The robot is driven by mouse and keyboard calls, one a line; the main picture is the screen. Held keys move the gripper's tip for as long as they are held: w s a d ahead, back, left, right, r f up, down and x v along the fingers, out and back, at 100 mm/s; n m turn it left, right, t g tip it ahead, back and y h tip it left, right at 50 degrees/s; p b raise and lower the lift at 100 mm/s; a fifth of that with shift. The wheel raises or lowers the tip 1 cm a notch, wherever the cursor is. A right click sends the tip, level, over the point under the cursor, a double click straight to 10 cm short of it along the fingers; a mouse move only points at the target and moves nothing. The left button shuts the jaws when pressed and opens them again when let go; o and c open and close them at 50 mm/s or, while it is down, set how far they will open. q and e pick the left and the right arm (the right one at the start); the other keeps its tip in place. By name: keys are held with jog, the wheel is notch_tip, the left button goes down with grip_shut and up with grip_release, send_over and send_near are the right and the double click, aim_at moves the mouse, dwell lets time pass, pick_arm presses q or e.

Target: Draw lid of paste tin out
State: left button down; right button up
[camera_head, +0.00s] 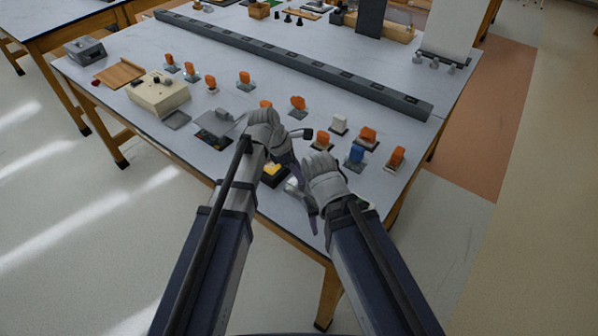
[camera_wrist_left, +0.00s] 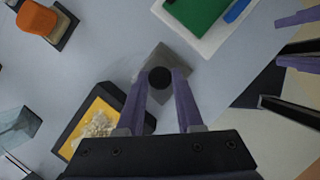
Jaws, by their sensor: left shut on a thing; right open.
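My left gripper (camera_wrist_left: 160,85) is shut on a round black knob (camera_wrist_left: 160,76) in the left wrist view. The knob stands on a square grey plate, which looks like the lid (camera_wrist_left: 150,61). An open black box with a yellow inside and pale lumps, apparently the paste tin (camera_wrist_left: 97,124), lies beside the lid at the lower left. Whether they touch cannot be told. The box also shows in the head view (camera_head: 273,171), partly hidden by my left arm. My right gripper (camera_head: 308,205) is open and empty, to the right of the box near the table's front edge.
Orange blocks on small stands (camera_head: 298,102) and a blue one (camera_head: 355,154) stand around my grippers. A white tray (camera_wrist_left: 208,43) with a green piece lies close to the lid. A long grey rail (camera_head: 300,62) crosses the table behind. The table's front edge is near.

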pick_arm(q)
jog(key=shift+r+p, duration=0.95)
jog(key=shift+r, duration=0.15)
pick_arm(e)
jog(key=shift+r, duration=1.15)
